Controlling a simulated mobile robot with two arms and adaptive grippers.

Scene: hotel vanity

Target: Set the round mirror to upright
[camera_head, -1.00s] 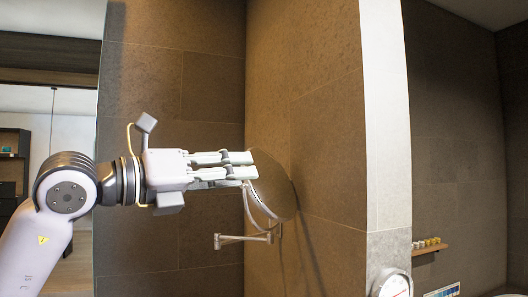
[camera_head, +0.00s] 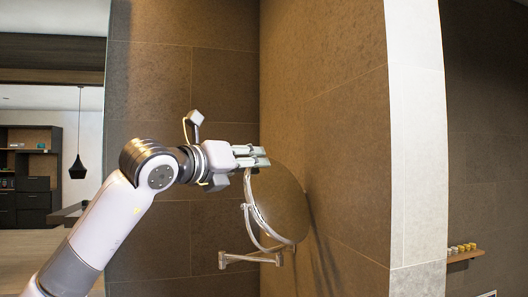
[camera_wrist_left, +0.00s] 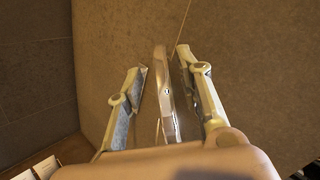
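The round mirror (camera_head: 282,203) is on the side wall, held by a metal swing bracket (camera_head: 240,258). Its disc looks tilted, with a chrome rim and yoke on its left side. My left gripper (camera_head: 263,157) is at the mirror's upper left edge, reaching in from the left. In the left wrist view, the mirror's edge (camera_wrist_left: 167,95) shows nearly edge-on between the two fingers (camera_wrist_left: 162,60). The fingers are apart; the right one is close to the mirror, the left one has a gap. Contact is unclear. My right gripper is not in view.
Brown tiled walls (camera_head: 330,100) stand close behind and beside the mirror. A pale wall end (camera_head: 415,130) is to the right, with a small wooden shelf (camera_head: 465,255) beyond. An open room with dark shelving (camera_head: 30,175) lies at the far left.

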